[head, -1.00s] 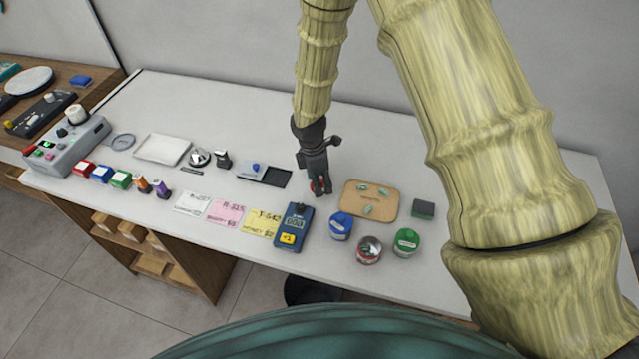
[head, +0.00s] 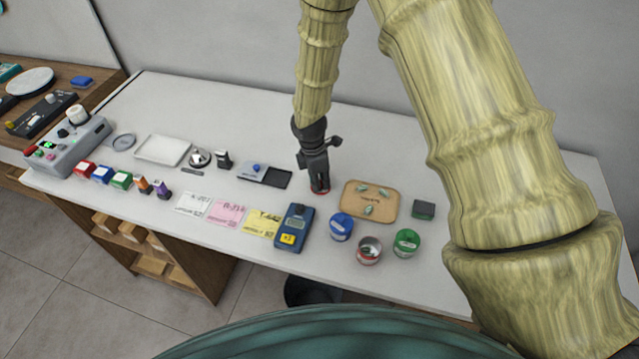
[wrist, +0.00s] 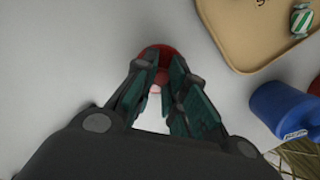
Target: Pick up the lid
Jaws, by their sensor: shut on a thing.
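The red lid (wrist: 156,52) shows between and beyond my fingertips in the wrist view, partly covered by them. In the head view a little of the red lid (head: 320,191) shows beneath my gripper (head: 318,186), at the counter's surface. My gripper, also in the wrist view (wrist: 163,75), points down and is shut on the lid. I cannot tell whether the lid still touches the counter. An open jar (head: 369,250) with a red label stands nearer the front edge, between a blue-lidded jar (head: 341,227) and a green-lidded jar (head: 406,242).
A tan tray (head: 391,204) with several wrapped sweets lies just right of my gripper. A blue handheld device (head: 294,228) and coloured paper slips (head: 228,212) lie to the front left. A small dark block (head: 424,209) is right of the tray. The counter behind my gripper is clear.

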